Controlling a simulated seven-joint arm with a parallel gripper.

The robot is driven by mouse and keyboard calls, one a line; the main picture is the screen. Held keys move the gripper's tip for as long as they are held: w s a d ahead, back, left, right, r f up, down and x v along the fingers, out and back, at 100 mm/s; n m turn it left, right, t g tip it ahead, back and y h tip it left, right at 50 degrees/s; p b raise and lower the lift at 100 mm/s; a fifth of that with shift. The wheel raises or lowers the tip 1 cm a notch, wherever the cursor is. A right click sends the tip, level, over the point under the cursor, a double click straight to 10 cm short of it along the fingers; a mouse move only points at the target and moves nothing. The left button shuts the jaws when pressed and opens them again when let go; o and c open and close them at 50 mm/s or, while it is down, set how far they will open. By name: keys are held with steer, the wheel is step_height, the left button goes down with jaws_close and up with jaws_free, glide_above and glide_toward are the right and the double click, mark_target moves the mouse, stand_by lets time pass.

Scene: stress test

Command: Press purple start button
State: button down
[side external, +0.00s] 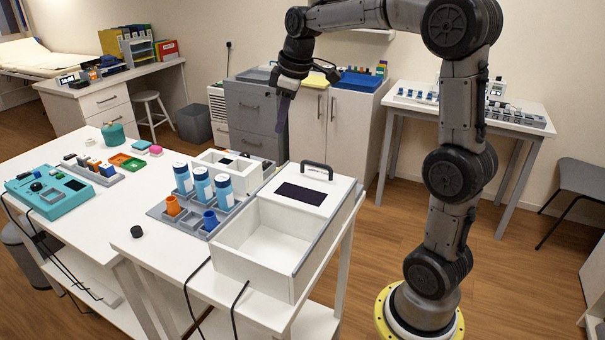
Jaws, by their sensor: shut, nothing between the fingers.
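I cannot make out a purple start button in this view. A teal device (50,192) with a dark knob and a small dark panel lies at the left end of the white table. A white box (303,197) with a dark display panel, a black handle and an open bin in front stands at the table's right end. My gripper (281,129) points down with its fingers together, in the air above and behind the white box as seen here. It appears clear of everything on the table. It holds nothing.
A grey rack (163,215) holds blue-capped bottles and orange and blue cups. A second white box (222,160) stands behind it. A round black knob (137,231) lies on the table. Black cables hang off the front edge.

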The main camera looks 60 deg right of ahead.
steer(key=d+f+m+g, duration=0.2)
steer(key=d+f, duration=1)
steer(key=d, duration=0.2)
steer(key=shift+w+d+m+y, duration=0.2)
steer(key=shift+w+m+y, duration=0.2)
steer(key=shift+w+f, duration=0.2)
steer(key=shift+f, duration=1.55)
steer(key=shift+w+f, duration=0.15)
steer(key=shift+f, duration=1.55)
steer(key=shift+f, duration=0.55)
steer(key=shift+s+r, duration=0.3)
steer(key=shift+s, duration=0.5)
steer(key=shift+s+r, duration=0.25)
steer(key=shift+s, duration=0.5)
